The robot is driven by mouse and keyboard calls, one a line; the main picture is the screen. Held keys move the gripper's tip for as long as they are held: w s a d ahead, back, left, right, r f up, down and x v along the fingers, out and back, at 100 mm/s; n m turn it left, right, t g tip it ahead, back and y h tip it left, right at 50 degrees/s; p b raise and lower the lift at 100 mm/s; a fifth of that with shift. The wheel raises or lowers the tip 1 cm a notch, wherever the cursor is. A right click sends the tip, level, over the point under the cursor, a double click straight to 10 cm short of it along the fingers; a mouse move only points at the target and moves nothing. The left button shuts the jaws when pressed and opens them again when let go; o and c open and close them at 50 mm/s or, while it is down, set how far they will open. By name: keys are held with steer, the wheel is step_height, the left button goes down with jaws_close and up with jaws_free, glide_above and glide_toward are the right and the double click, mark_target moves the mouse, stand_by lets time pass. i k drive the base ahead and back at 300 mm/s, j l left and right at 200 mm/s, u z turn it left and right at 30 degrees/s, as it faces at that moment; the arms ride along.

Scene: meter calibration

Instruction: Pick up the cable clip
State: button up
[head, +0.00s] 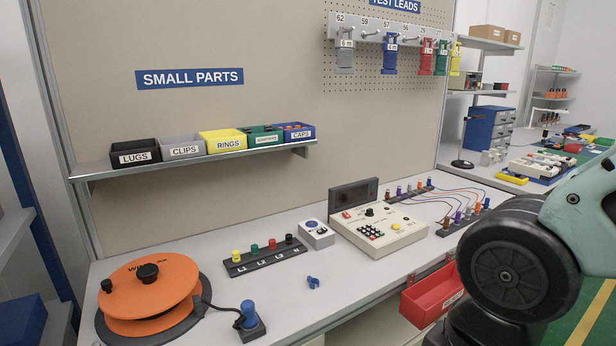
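A small blue piece, shaped like a cable clip (313,282), lies on the light grey bench top (290,306) near its front edge. Nothing is touching it. A grey bin labelled CLIPS (182,147) stands on the wall shelf; I cannot make out what is inside it. My arm shows at the right edge, well to the right of the blue clip. My gripper is outside the view.
An orange cable reel (150,290) and a blue-knobbed device (248,318) stand left of the clip. A terminal strip (265,256), a small grey box (316,234) and a meter console (379,225) stand behind it. A red bin (430,295) hangs at the front edge.

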mark_target(312, 281)
steer(key=i+u, duration=0.15)
steer(key=u, duration=0.35)
steer(key=i+u, duration=0.2)
steer(key=u, duration=0.3)
steer(key=i+l+u, duration=0.1)
steer(key=u, duration=0.4)
